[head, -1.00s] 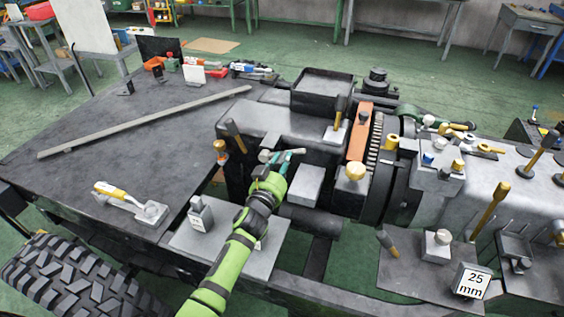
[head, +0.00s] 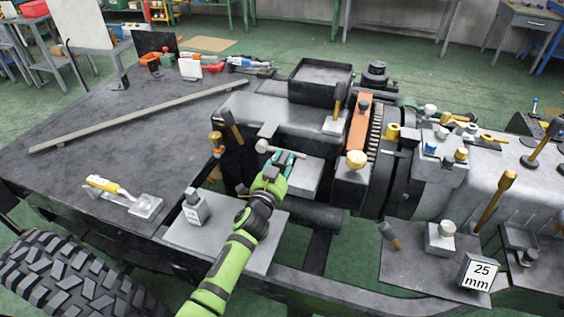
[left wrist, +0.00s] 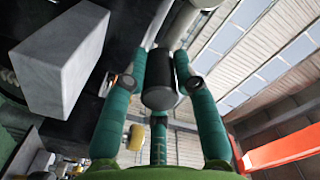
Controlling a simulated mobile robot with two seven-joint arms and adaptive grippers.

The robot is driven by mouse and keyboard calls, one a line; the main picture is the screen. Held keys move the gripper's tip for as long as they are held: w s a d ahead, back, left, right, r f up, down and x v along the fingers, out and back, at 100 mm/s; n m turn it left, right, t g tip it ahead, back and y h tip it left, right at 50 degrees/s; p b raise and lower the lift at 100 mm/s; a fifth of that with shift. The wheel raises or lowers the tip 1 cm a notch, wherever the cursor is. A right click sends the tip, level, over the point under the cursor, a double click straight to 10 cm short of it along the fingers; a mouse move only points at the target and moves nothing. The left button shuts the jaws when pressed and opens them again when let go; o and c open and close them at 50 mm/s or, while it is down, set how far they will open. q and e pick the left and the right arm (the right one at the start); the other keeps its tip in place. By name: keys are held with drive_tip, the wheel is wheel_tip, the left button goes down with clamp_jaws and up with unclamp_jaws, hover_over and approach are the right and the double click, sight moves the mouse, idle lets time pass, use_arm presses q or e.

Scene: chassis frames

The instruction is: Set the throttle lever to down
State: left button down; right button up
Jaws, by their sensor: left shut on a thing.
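The throttle lever shows in the head view as a short pale bar with a rounded end (head: 263,146), lying roughly level beside the dark engine block. My left gripper (head: 284,163), with teal fingers, reaches up to it from the front and is shut on it. In the left wrist view the fingers (left wrist: 160,57) stand on either side of a cylinder (left wrist: 159,92) with a black end and a grey shaft behind it. The fingers and hand hide part of the lever and its mount in the head view. My right gripper is not in view.
A light grey block (head: 303,177) sits close to the right of my left gripper. A black-handled lever (head: 231,126) and an orange-topped post (head: 216,138) stand to its left. A flat grey plate (head: 235,250) lies below my forearm, with a small grey block (head: 194,207) on it.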

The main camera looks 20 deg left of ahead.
use_arm(q)
drive_tip(key=shift+f+m, duration=0.2)
drive_tip(key=shift+m, duration=0.2)
drive_tip(key=c, duration=1)
unclamp_jaws()
drive_tip(key=shift+s, duration=0.1)
drive_tip(key=s, duration=1.2)
drive_tip(key=shift+a, duration=0.2)
